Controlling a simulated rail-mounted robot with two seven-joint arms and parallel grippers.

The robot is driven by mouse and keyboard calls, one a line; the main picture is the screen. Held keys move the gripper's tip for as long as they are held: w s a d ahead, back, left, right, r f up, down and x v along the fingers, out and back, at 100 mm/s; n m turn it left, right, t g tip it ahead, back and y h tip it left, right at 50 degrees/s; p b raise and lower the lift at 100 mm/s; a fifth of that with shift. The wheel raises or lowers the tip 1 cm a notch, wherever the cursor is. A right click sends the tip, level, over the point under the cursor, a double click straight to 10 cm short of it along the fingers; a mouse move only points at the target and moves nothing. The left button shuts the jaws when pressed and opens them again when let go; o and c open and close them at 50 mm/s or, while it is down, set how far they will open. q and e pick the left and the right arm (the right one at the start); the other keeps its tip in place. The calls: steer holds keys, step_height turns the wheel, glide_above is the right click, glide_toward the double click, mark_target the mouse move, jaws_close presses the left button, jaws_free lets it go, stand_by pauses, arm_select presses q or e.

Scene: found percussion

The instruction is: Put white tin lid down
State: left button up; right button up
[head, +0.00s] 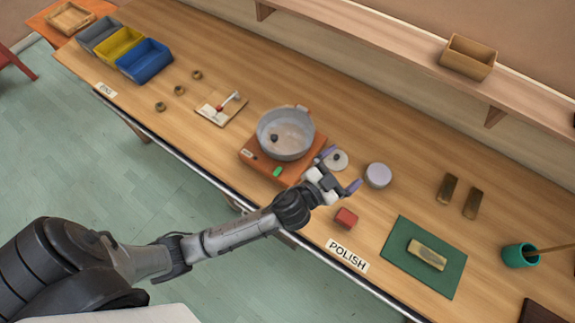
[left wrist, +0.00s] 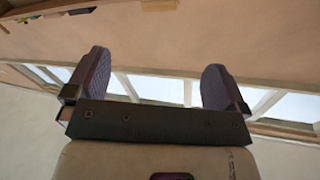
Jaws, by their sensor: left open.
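The white tin lid (head: 339,160), a pale round disc with a small dark knob, appears to lie flat on the table just right of the burner block. My left gripper (head: 342,169) is at its near edge in the head view and overlaps part of it. The gripper is open, with its two purple-grey fingers spread. The left wrist view shows the open fingers (left wrist: 155,82) with nothing between them. A round lilac-white tin (head: 378,175) stands just right of the gripper. My right gripper is not in view.
A grey pot (head: 285,134) sits on an orange-brown block (head: 257,163) left of the gripper. A small red block (head: 346,218) lies nearer the front edge. A green mat (head: 398,261) bears a tan block. Blue, yellow and grey bins (head: 147,67) stand far left.

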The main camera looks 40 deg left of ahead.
arm_select(q)
steer(key=s+a+f+n+g+y, duration=0.45)
steer(key=s+a+f+g, duration=0.4)
steer(key=s, duration=0.45)
steer(key=s+a+f+g+h, duration=0.1)
steer(key=s+g, duration=0.5)
steer(key=s, duration=0.8)
step_height(320, 180, down, 2)
steer(key=shift+s+a+f+h, duration=0.1)
steer(key=shift+s+a+h, duration=0.15)
steer(key=shift+h, duration=0.2)
steer(key=shift+m, duration=0.25)
